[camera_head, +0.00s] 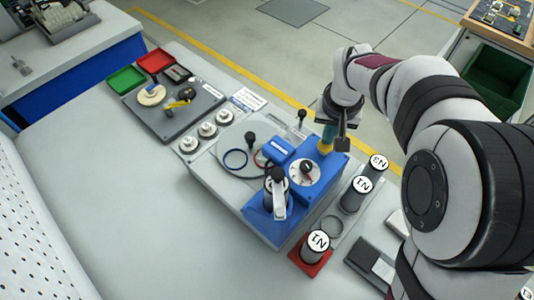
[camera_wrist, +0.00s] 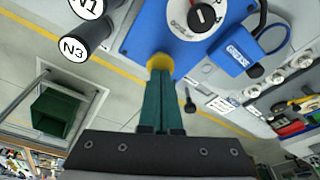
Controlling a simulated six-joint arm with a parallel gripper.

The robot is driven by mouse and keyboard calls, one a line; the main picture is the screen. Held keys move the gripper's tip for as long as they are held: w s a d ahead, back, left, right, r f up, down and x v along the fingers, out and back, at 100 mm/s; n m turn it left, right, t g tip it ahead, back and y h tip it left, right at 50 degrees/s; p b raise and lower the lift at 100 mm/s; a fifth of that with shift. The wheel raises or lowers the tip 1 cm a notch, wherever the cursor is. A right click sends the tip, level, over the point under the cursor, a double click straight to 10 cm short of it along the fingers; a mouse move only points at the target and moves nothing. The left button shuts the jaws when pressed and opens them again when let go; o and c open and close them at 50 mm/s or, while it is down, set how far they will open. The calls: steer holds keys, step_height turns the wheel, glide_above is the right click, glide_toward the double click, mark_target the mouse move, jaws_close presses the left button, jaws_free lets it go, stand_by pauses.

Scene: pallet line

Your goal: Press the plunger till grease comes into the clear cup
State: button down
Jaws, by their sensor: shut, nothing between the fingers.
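The yellow plunger button (camera_head: 325,149) is at the far corner of the blue unit (camera_head: 325,184). In the wrist view the yellow plunger (camera_wrist: 159,62) is right at my fingertips. My gripper (camera_head: 329,136) points down over it, its green fingers shut together with nothing between them. In the wrist view the fingertips (camera_wrist: 160,72) seem to meet the yellow top; I cannot tell how far it is pressed. I cannot make out the clear cup or any grease for certain in either view.
A dial (camera_head: 305,172) with a black knob sits beside the plunger. White-capped cylinders stand on the right, one (camera_head: 316,244) on a red base. A grey tray (camera_head: 202,105) with small parts lies at the back left. The front left of the table is clear.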

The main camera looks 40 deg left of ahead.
steer(key=shift+f, duration=0.55)
steer(key=shift+w+a+v, duration=0.1)
steer(key=shift+w+v, duration=0.1)
steer(key=shift+v, duration=0.95)
steer(key=shift+w+a+v, duration=0.15)
steer(key=shift+w+v, duration=0.05)
steer(key=shift+v, duration=0.95)
steer(key=shift+w+a+v, duration=0.1)
steer(key=shift+w+v, duration=0.1)
steer(key=shift+v, duration=0.95)
steer(key=shift+r, duration=0.1)
steer(key=shift+d+r, duration=0.1)
steer(key=shift+d, duration=0.25)
steer(key=s+d+r+m, duration=0.2)
steer(key=s+d+m, duration=0.2)
steer(key=d, duration=0.7)
steer(key=s+d+f+m+g, duration=0.1)
steer(key=s+d+m, duration=0.2)
steer(key=s+d, duration=0.3)
steer(key=s+d+f+m+g, duration=0.1)
steer(key=s+d+m, duration=0.3)
steer(key=s, duration=0.9)
steer(key=d+f, duration=0.1)
steer(key=d, duration=0.2)
steer(key=shift+f+m+y, duration=0.2)
steer(key=shift+m+y, duration=0.1)
